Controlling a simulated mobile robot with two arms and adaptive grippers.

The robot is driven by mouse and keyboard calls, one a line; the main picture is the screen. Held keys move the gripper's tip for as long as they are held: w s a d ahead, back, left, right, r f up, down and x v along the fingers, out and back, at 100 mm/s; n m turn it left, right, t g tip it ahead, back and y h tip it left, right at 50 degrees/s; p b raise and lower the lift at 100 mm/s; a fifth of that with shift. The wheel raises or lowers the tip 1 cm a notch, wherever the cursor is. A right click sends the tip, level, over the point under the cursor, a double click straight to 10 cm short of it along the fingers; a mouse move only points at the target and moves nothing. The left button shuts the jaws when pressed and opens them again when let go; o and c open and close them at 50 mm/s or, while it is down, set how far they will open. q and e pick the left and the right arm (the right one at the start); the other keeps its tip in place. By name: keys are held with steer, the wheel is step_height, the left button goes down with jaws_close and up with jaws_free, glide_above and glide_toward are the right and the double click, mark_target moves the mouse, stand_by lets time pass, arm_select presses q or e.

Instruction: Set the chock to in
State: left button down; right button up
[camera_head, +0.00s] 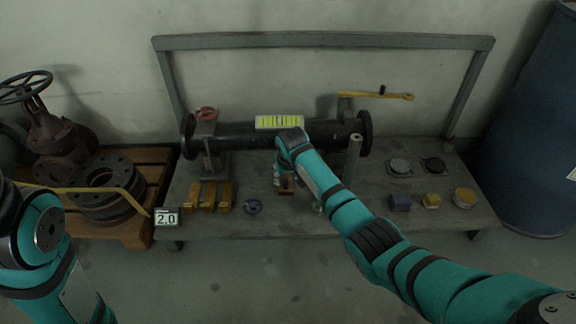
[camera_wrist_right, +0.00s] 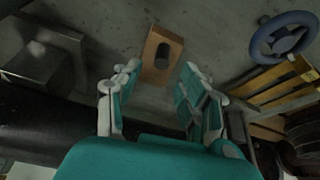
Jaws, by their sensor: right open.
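A small brown block with a dark knob or slot on top, apparently the chock (camera_head: 286,190), lies on the grey bench in front of the black pipe. In the right wrist view the brown block (camera_wrist_right: 152,70) shows just beyond the fingertips. My right gripper (camera_wrist_right: 159,75) is open, with its fingers apart on either side of the view and nothing between them. In the head view my right gripper (camera_head: 279,178) points down close to the block and partly hides it. My left arm shows at the lower left, but its gripper is out of view.
The black pipe (camera_head: 240,134) lies behind, on supports. A blue handwheel (camera_head: 252,207) and yellow pieces (camera_head: 207,197) lie left of the block. A grey post (camera_head: 353,160) stands right of the gripper. Small blocks and discs (camera_head: 400,202) sit on the bench's right end.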

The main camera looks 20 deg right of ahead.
steer(key=v, duration=0.8)
steer(key=shift+r, duration=0.25)
